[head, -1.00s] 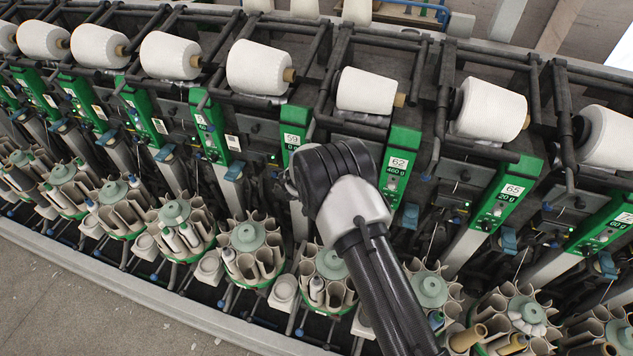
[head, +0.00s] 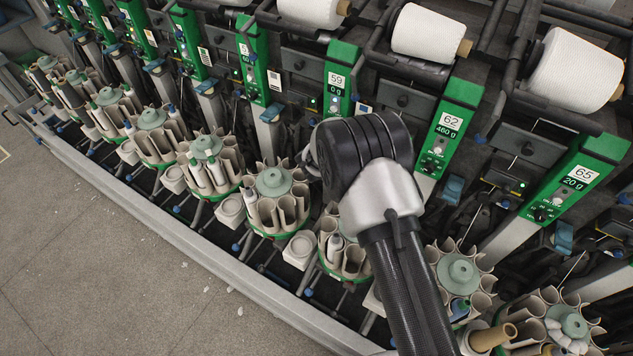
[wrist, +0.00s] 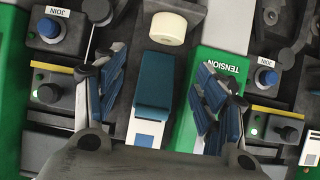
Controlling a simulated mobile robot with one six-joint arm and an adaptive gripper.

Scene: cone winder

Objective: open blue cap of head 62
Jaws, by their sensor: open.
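My gripper's fingers are hidden behind my dark wrist in that view. In the wrist view, my gripper (wrist: 157,98) is open, with its blue-padded fingers spread apart. A blue cap (wrist: 155,92) sits between the fingers, with clear gaps on both sides, above a white and blue part. The cap looks closed. The wrist view shows no head number, so I cannot tell which head this cap belongs to. Another blue cap (head: 452,190) shows below the head 62 panel.
In the wrist view, a green TENSION panel (wrist: 222,62) lies behind the right finger. Blue JOIN buttons (wrist: 49,29) sit on dark boxes at both sides. A cream roller (wrist: 168,29) is above the cap.

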